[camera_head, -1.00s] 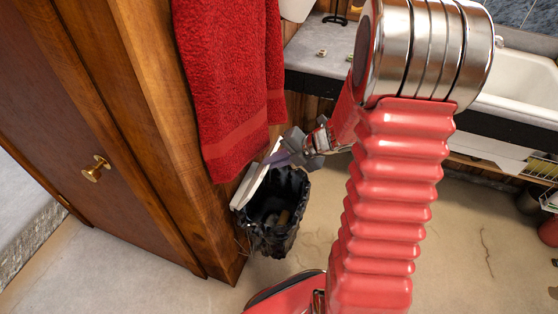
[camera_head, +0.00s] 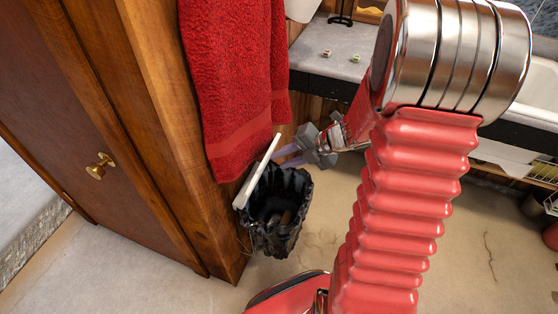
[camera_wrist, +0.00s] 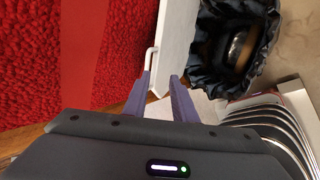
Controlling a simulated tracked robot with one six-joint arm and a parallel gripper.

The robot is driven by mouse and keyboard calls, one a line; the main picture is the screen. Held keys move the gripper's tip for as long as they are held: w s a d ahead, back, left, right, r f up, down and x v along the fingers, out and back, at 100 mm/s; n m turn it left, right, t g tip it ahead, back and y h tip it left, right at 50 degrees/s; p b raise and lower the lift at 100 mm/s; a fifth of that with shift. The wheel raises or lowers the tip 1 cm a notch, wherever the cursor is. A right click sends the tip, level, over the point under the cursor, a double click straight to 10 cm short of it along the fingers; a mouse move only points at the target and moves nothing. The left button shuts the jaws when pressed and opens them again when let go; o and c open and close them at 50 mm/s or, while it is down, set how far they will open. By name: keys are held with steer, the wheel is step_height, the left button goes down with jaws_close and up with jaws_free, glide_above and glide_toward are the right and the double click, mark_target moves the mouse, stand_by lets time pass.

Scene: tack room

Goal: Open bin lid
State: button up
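The bin (camera_head: 276,240) has a crumpled black liner and stands on the floor beside the wooden cabinet; its mouth is uncovered. Its white lid (camera_head: 258,172) is raised steeply on the bin's left side, near the red towel. In the wrist view the lid (camera_wrist: 178,42) runs upward beside the open bin, with a thin white handle on its left edge. My gripper (camera_head: 285,155) is at the lid's upper right side. In the wrist view its purple fingers (camera_wrist: 159,78) are apart at the lid's near end. I cannot tell whether they touch it.
The red towel (camera_head: 232,85) hangs close behind the lid. The wooden cabinet (camera_head: 150,130) with a brass knob stands left. A counter (camera_head: 335,55) with a sink is behind my arm. Bare floor (camera_head: 190,280) lies in front of the bin.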

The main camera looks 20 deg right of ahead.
steer(key=v, duration=1)
steer(key=shift+s+r, duration=0.15)
steer(key=shift+s, duration=0.05)
steer(key=shift+d, duration=0.1)
